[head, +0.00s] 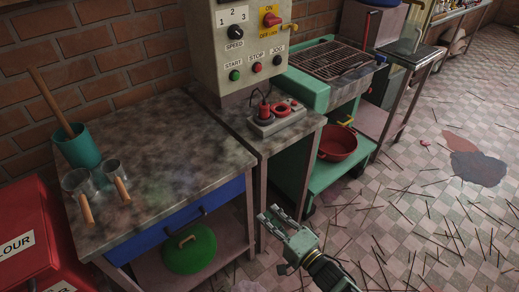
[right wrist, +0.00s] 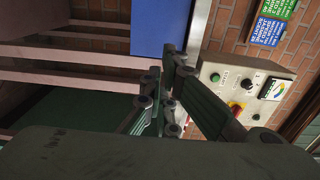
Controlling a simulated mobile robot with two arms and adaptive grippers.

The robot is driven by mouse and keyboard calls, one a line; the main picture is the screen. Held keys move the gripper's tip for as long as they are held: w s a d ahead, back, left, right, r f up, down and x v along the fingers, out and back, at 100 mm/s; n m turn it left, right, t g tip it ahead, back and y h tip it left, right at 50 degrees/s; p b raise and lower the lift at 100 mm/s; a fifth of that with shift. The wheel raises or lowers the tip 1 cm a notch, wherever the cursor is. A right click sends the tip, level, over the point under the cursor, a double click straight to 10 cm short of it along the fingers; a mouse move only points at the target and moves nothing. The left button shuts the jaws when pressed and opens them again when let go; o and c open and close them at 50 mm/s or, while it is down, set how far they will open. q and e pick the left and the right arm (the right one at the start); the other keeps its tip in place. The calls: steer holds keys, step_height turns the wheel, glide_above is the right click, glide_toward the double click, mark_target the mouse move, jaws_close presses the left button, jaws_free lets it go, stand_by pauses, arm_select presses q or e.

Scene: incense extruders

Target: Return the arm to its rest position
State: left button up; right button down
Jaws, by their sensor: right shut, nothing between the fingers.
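My right gripper (head: 273,217) is low in the head view, in front of the counter and above the tiled floor. It is shut and empty. In the right wrist view its fingers (right wrist: 168,85) come together near the middle, with nothing between them. The blue drawer front (right wrist: 160,28) shows just beyond the fingers in that view. My left gripper is not in either view.
A green lid (head: 190,248) and red bowl (head: 337,143) sit on lower shelves. Sticks litter the floor (head: 420,210).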

steer(key=s+d+f+n+g+h, duration=0.25)
steer(key=s+d+f, duration=0.2)
steer(key=f, duration=0.45)
steer(key=s+d+f+n+g+h, duration=0.1)
steer(key=s+d+f+h, duration=0.3)
steer(key=f, duration=0.5)
steer(key=s+d+f+n+g+h, duration=0.1)
steer(key=s+d+f+n+g, duration=0.1)
steer(key=s+d+f, duration=0.5)
steer(key=s+f+n+g+h, duration=0.1)
steer(key=s+f, duration=0.4)
steer(key=s, duration=0.5)
steer(key=s+d+f+n+g+h, duration=0.1)
steer(key=s+f+n+g, duration=0.3)
steer(key=s, duration=0.6)
steer(key=s+d+f+n+g+h, duration=0.1)
steer(key=s+f, duration=0.4)
steer(key=s, duration=0.5)
steer(key=shift+f+n+g, duration=0.35)
steer(key=shift+n+g, duration=0.5)
steer(key=shift+g, duration=0.2)
steer(key=shift+w+d, duration=0.1)
